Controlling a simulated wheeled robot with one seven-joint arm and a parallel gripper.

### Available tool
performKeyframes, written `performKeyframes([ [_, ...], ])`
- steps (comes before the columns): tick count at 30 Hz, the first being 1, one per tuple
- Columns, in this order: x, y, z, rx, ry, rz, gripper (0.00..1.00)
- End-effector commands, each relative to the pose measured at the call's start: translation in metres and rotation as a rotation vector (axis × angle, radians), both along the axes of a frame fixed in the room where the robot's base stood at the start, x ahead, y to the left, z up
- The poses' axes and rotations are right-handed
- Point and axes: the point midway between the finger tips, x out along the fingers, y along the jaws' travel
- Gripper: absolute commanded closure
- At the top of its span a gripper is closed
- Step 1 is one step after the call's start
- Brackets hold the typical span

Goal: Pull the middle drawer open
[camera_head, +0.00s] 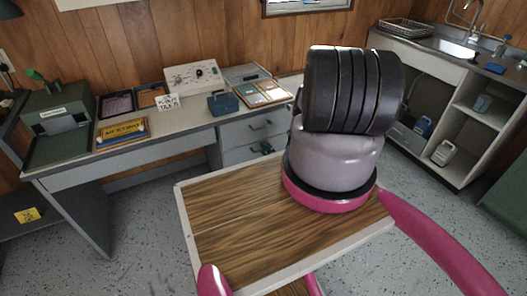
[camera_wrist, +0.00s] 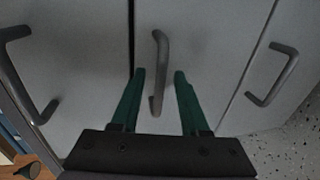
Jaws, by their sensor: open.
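The grey drawer unit (camera_head: 240,134) stands under the right part of the desk. In the wrist view the middle drawer (camera_wrist: 205,35) is in the centre, with its grey bar handle (camera_wrist: 157,45). My gripper (camera_wrist: 159,76) is open, one green finger on each side of this handle, with the handle's lower end between them. I cannot tell whether the fingers touch it. In the head view only a bit of my gripper (camera_head: 265,148) shows at the drawer front; my arm hides the rest. A dark seam runs along the middle drawer's left edge in the wrist view.
Neighbouring handles show at left (camera_wrist: 25,75) and right (camera_wrist: 273,75) in the wrist view. The desk (camera_head: 190,125) carries a control box (camera_head: 193,76), trays and a blue case (camera_head: 222,103). A sink cabinet (camera_head: 450,100) stands at right. Speckled floor (camera_head: 140,220) is clear at left.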

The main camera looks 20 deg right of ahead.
Motion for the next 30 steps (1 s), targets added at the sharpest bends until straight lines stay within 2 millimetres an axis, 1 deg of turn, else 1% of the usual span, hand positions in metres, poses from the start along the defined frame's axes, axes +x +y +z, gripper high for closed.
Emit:
performKeyframes([
  [3,0.0045,0.0008,-0.0009,0.000,0.000,0.001,0.55],
  [10,0.0050,0.0006,-0.0011,0.001,0.000,0.000,0.55],
  [11,0.0049,0.0005,-0.0010,0.001,0.000,0.000,0.63],
  [12,0.0049,0.0005,-0.0010,0.001,0.000,0.000,0.78],
  [14,0.0048,0.0005,-0.0010,0.001,0.000,0.000,1.00],
  [30,0.0047,0.0003,-0.0009,0.001,0.000,0.000,1.00],
])
